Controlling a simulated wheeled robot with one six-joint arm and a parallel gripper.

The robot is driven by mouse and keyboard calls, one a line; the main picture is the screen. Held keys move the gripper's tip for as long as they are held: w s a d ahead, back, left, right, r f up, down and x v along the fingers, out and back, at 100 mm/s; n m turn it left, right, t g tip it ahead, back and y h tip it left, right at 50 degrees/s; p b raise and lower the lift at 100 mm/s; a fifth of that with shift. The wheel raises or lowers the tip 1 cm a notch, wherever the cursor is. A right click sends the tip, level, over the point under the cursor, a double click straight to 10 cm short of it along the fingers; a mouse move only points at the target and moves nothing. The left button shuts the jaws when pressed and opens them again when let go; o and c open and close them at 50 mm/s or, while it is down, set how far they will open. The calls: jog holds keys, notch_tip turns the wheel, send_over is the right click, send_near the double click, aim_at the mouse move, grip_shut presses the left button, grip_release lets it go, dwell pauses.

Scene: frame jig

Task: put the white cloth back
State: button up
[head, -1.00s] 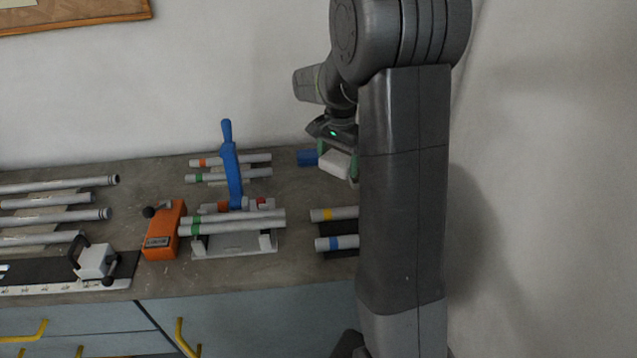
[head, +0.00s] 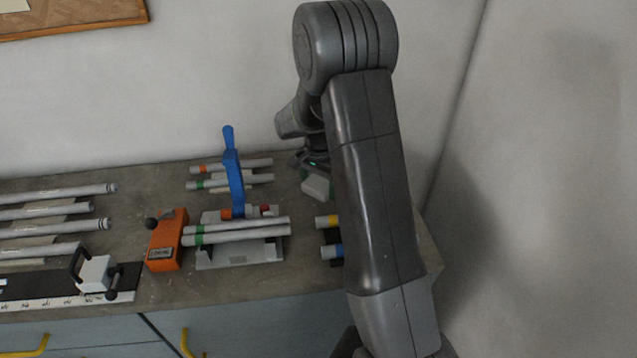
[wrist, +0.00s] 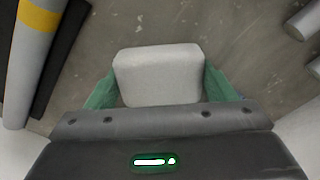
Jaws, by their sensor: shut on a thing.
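The white cloth (wrist: 158,72) is a pale block-like pad between the two green fingers of my gripper (wrist: 158,92) in the wrist view. My gripper is shut on it. In the head view the cloth (head: 317,187) shows just left of my arm, at the back right of the bench, and part of it is hidden by the arm. I cannot tell whether the cloth touches the bench top.
Yellow- and blue-banded tubes (head: 328,222) lie in front, partly behind my arm. An orange box (head: 166,240) and the bench top (head: 140,200) are farther left. The wall is close behind.

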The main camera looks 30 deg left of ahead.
aim_at(319, 184)
jog(key=shift+f, duration=0.1)
jog(key=shift+f, duration=0.1)
jog(key=o, duration=1)
jog(key=shift+c, duration=0.2)
notch_tip(319, 184, up, 12)
jog(key=b, duration=0.1)
jog(key=shift+b, duration=0.3)
